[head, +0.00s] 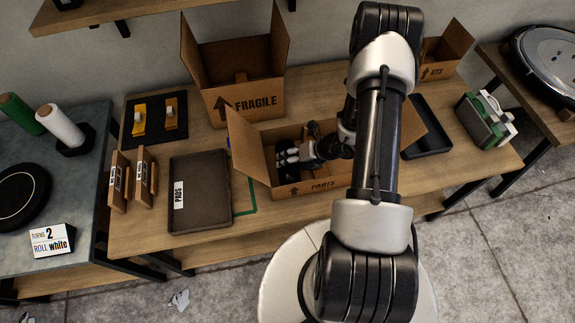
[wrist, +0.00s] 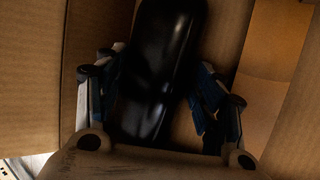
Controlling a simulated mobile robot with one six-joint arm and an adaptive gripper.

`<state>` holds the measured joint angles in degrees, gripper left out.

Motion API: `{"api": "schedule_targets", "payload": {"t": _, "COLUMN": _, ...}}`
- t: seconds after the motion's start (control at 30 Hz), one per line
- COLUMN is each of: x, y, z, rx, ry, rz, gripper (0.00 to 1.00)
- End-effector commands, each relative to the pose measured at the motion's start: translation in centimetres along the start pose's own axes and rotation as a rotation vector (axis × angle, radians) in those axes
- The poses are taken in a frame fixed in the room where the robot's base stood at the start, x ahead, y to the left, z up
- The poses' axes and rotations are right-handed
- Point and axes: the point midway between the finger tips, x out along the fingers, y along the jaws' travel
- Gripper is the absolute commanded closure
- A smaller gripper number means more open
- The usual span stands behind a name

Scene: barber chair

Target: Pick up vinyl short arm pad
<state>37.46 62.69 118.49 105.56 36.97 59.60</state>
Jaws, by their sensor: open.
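A glossy black elongated pad (wrist: 168,45), which looks like the vinyl short arm pad, lies inside an open cardboard box in the wrist view. My gripper (wrist: 162,72) is open, with one blue-lined finger on each side of the pad. Gaps show between the pad and the fingers, clearest at the right. The pad's near end is hidden behind my gripper's body. In the head view, my gripper (head: 288,184) points down into the left part of the box marked PARTS (head: 320,186). There I cannot tell the pad from my dark gripper.
The box's raised flaps (head: 248,143) stand close around my gripper. Behind is an open FRAGILE box (head: 250,100). A tray marked PADS (head: 213,218) lies to the left, with nothing visible in it. A black tray (head: 430,140) lies to the right, partly behind my arm.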

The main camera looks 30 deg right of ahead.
Motion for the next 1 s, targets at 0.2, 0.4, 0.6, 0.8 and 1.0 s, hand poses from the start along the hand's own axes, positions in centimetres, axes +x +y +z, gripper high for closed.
{"api": "schedule_targets", "payload": {"t": 0.2, "x": 0.01, "y": 0.04, "z": 0.04, "rx": -0.001, "ry": 0.0, "rz": 0.0, "gripper": 0.38}}
{"api": "schedule_targets", "payload": {"t": 0.4, "x": -0.01, "y": 0.03, "z": 0.04, "rx": -0.001, "ry": -0.001, "rz": 0.0, "gripper": 0.51}}
{"api": "schedule_targets", "payload": {"t": 0.6, "x": -0.01, "y": 0.02, "z": 0.04, "rx": -0.001, "ry": 0.0, "rz": 0.0, "gripper": 0.65}}
{"api": "schedule_targets", "payload": {"t": 0.8, "x": -0.01, "y": 0.0, "z": 0.04, "rx": -0.001, "ry": 0.0, "rz": -0.001, "gripper": 0.78}}
{"api": "schedule_targets", "payload": {"t": 1.0, "x": -0.02, "y": 0.0, "z": 0.07, "rx": -0.002, "ry": -0.001, "rz": -0.001, "gripper": 0.82}}
